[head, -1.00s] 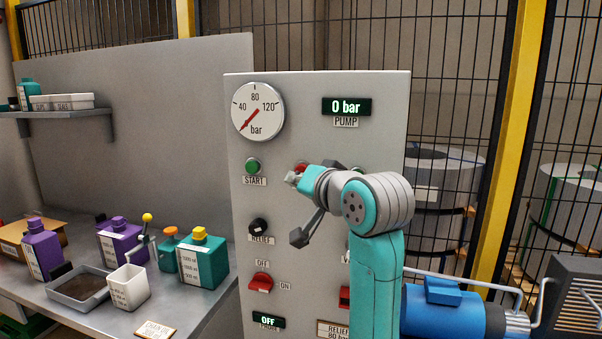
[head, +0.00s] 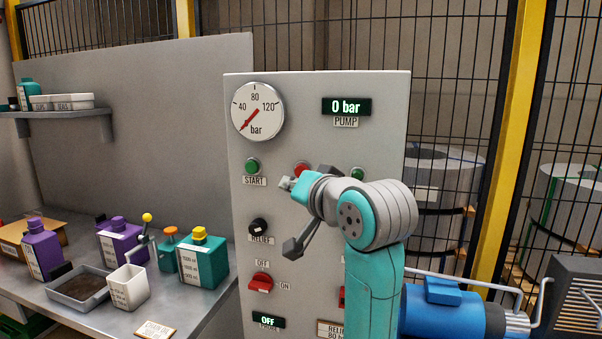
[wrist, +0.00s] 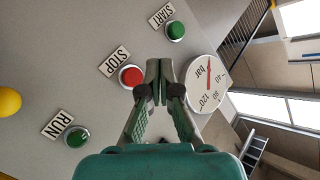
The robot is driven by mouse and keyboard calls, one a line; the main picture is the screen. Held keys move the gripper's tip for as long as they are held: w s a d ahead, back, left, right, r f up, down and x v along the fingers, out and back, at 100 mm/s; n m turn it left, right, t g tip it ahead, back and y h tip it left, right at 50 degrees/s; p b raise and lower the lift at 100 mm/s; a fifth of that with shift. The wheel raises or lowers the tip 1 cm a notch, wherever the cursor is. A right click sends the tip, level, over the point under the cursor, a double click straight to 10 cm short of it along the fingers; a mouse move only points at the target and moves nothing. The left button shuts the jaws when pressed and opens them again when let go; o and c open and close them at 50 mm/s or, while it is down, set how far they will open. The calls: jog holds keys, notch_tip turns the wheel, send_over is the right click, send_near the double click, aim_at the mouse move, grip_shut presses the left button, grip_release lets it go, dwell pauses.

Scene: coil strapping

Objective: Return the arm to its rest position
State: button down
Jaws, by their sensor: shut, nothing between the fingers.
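My arm stands in front of the grey control panel (head: 305,110) in the head view. My gripper (head: 286,183) is at the arm's left end, just left of and below the red button (head: 302,169), and partly hidden by the wrist. In the wrist view my gripper (wrist: 166,68) has its fingertips together with nothing between them. The red STOP button (wrist: 131,76) lies just left of the fingers and the gauge (wrist: 208,84) to their right. I cannot tell how far the fingertips are from the panel.
The green START button (head: 252,166), black relief knob (head: 258,226) and red switch (head: 261,282) are on the panel. A bench (head: 205,310) with bottles and a tray stands left. A blue motor (head: 445,312) sits at the right. Wire fencing and coils are behind.

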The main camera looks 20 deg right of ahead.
jog(key=s+f+h, duration=0.1)
jog(key=s+f, duration=0.3)
jog(key=f, duration=1.3)
jog(key=s+f, duration=0.4)
jog(key=f, duration=1.2)
jog(key=s+f+n+h, duration=0.1)
jog(key=s+f+n, duration=0.1)
jog(key=s+f, duration=1.05)
jog(key=s+n+g, duration=0.1)
jog(key=s+n, duration=0.2)
jog(key=s, duration=2.8)
jog(key=shift+d+n+h, duration=0.3)
jog(key=shift+d, duration=0.05)
